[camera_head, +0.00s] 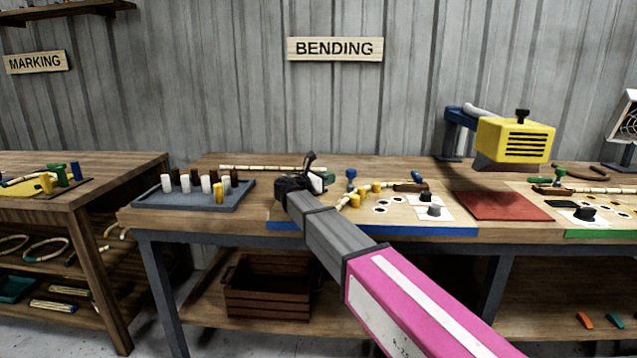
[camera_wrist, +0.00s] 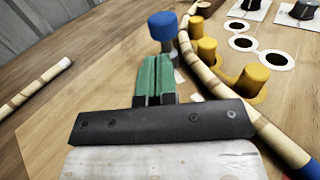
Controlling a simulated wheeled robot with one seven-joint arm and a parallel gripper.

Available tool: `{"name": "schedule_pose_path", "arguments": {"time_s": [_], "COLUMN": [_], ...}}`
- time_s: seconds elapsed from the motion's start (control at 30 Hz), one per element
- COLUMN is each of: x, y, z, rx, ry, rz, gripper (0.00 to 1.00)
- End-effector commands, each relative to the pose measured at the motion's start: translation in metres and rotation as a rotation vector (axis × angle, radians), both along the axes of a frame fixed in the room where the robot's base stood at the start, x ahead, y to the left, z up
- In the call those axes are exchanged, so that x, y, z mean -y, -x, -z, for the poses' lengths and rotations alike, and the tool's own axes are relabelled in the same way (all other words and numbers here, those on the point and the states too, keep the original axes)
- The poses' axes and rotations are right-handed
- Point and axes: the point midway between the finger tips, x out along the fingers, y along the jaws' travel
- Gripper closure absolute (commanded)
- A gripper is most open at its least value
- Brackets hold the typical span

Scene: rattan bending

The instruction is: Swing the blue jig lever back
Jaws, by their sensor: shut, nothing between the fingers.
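The blue-edged jig board (camera_head: 440,231) lies on the bending table. A grey post with a blue cap (camera_head: 350,174) stands at its left part; in the wrist view the cap (camera_wrist: 162,25) is just beyond my fingertips. A second blue handle (camera_head: 418,178) sits by a dark brown piece at the board's right; I cannot tell which blue part is the lever. A curved rattan pole (camera_wrist: 205,80) runs beside several yellow pegs (camera_wrist: 252,80). My gripper (camera_head: 328,178) has green fingers, shut and empty; they also show in the wrist view (camera_wrist: 155,60). They look close to the post; contact is unclear.
A blue-grey tray (camera_head: 150,198) with several pegs stands at left. A straight pole (camera_head: 265,168) lies at the table's back. A yellow machine (camera_head: 515,140) overhangs a red mat (camera_head: 498,206) at right.

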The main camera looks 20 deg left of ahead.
Motion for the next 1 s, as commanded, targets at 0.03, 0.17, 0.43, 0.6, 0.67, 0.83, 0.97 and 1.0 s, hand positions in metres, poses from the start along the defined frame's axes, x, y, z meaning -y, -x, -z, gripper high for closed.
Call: {"name": "schedule_pose_path", "arguments": {"time_s": [0.03,0.17,0.43,0.6,0.67,0.83,0.97,1.0], "x": [0.006,0.018,0.032,0.033,0.033,0.033,0.035,0.036], "y": [-0.008,-0.024,-0.041,-0.042,-0.042,-0.042,-0.043,-0.044], "z": [0.0,0.0,0.0,0.0,0.0,0.0,0.0,0.0], "rx": [0.0,0.001,0.001,0.001,0.001,0.001,0.001,0.001], "ry": [0.0,-0.001,-0.001,-0.001,-0.001,-0.001,-0.001,-0.001], "rz": [0.002,0.001,-0.001,-0.001,-0.001,0.0,0.008,0.014], "gripper": [1.0,1.0,1.0,1.0,1.0,1.0,1.0,1.0]}}
